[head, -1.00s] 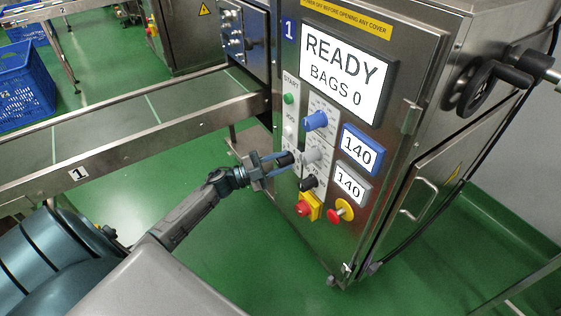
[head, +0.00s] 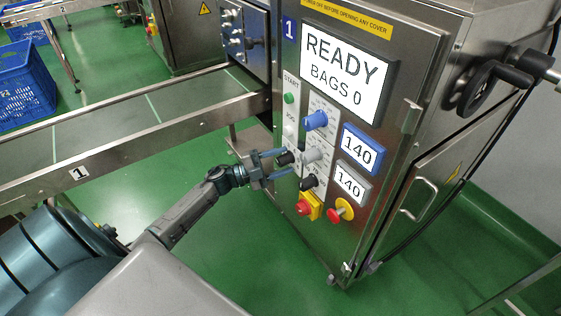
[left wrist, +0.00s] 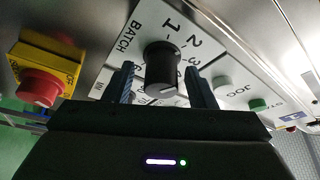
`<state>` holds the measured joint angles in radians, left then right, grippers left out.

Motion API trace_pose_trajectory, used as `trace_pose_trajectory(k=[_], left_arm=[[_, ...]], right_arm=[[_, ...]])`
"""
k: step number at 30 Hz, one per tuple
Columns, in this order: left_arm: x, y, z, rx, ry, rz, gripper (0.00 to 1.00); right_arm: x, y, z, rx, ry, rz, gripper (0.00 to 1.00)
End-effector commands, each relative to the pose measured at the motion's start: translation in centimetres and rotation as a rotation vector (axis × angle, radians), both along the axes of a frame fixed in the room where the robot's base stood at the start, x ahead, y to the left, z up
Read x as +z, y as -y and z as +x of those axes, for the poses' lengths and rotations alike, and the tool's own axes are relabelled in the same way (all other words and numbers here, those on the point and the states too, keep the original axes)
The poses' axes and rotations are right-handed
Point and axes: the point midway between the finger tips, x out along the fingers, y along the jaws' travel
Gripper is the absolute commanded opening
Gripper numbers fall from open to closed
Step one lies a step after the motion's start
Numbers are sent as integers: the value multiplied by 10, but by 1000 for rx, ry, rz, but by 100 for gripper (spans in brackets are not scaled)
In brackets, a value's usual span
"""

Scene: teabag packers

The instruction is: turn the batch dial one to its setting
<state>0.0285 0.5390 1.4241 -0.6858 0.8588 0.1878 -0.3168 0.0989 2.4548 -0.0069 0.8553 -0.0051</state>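The batch dial is a black knob (head: 284,158) on the steel panel of machine 1. In the left wrist view the black knob (left wrist: 162,70) stands on a white plate (left wrist: 118,45) marked BATCH, with numbers including 1, 2 and 3 around it. A pale mark shows on the knob's near edge; which number it points to I cannot tell. My left gripper (head: 287,162) is at the dial, one finger on each side. In the left wrist view a gap shows between each finger and the knob, so the gripper (left wrist: 160,72) is open. My right gripper is not in view.
Close by are a blue knob (head: 316,120), a grey knob (head: 312,155), another black knob (head: 308,183), a red knob on yellow (head: 304,208) and a red button (head: 335,215). The screen (head: 342,70) reads READY, BAGS 0. Both small displays (head: 359,149) (head: 350,183) read 140.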

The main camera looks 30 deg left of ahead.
Motion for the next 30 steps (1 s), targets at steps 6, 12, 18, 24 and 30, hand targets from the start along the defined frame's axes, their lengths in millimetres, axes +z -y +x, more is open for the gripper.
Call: trace_pose_trajectory(k=[6,12,18,24,30], left_arm=[[0,-2,-2,0,0,0,51],[-6,-21,-23,1,-4,1,51],[-14,-48,-53,0,-4,2,51],[-19,-67,-73,1,-3,1,51],[-21,-72,-79,0,0,0,51]], right_arm=[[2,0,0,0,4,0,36],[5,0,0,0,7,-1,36],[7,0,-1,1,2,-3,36],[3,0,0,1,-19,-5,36],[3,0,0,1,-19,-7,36]])
